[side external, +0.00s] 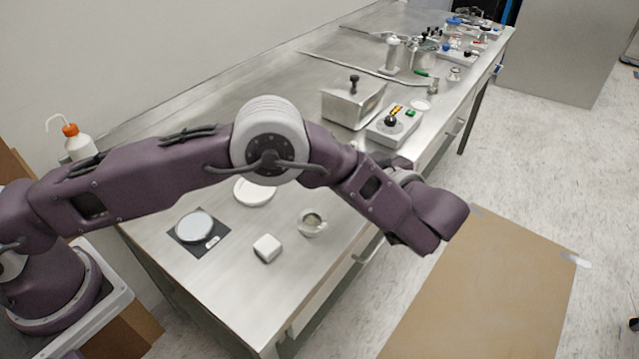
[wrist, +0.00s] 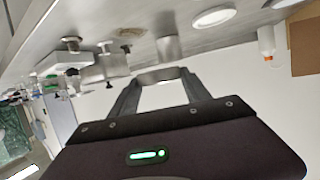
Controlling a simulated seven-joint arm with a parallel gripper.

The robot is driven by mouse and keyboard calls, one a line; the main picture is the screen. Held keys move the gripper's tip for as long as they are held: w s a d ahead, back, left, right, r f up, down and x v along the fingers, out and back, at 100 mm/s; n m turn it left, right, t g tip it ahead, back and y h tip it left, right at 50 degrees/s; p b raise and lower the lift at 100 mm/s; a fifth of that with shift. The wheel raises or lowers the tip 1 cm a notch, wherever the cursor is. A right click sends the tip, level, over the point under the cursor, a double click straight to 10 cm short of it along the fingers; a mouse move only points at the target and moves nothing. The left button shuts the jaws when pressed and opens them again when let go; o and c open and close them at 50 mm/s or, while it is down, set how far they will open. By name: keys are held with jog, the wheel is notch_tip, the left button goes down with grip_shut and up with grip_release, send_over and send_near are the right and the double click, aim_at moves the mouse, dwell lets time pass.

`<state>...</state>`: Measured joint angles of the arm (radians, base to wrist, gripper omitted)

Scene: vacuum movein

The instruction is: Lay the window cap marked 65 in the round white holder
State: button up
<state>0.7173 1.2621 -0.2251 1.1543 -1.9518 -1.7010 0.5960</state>
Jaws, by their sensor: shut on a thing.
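My gripper (wrist: 160,78) is shut on a pale, flat piece, the window cap (wrist: 160,74), seen edge-on between the fingertips in the wrist view. No number can be read on it. In the side view my wrist hangs past the front edge of the bench and hides the fingers and the cap. A round white shallow dish, which looks like the holder (side external: 255,191), lies on the bench behind my arm, partly covered by it. It also shows near the top of the wrist view (wrist: 213,17), apart from the gripper.
On the steel bench (side external: 215,292) are a white block (side external: 267,248), a round metal cup (side external: 312,223) and a pale disc (side external: 194,227) on a black mat. A control box (side external: 395,126) and metal case (side external: 352,103) stand farther along. A wash bottle (side external: 78,143) stands at the back.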

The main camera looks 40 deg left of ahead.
jog(key=shift+a+r, duration=0.2)
jog(key=shift+r, duration=0.05)
jog(key=s+a+r+m+t+h, duration=0.1)
jog(key=s+a, duration=0.3)
jog(key=a, duration=0.4)
jog(key=s+a+r+m+t, duration=0.2)
jog(key=s+a, duration=0.3)
jog(key=a, duration=0.4)
notch_tip(320, 180, up, 5)
jog(key=w+a+f+m+t+h, duration=0.1)
jog(key=w+a+m+t+h, duration=0.1)
jog(key=w+m+t+h, duration=0.6)
jog(key=m+g+h, duration=0.3)
jog(key=m+h, duration=0.4)
jog(key=h, duration=0.2)
send_over(249, 192)
notch_tip(249, 192, down, 16)
jog(key=shift+r, duration=0.25)
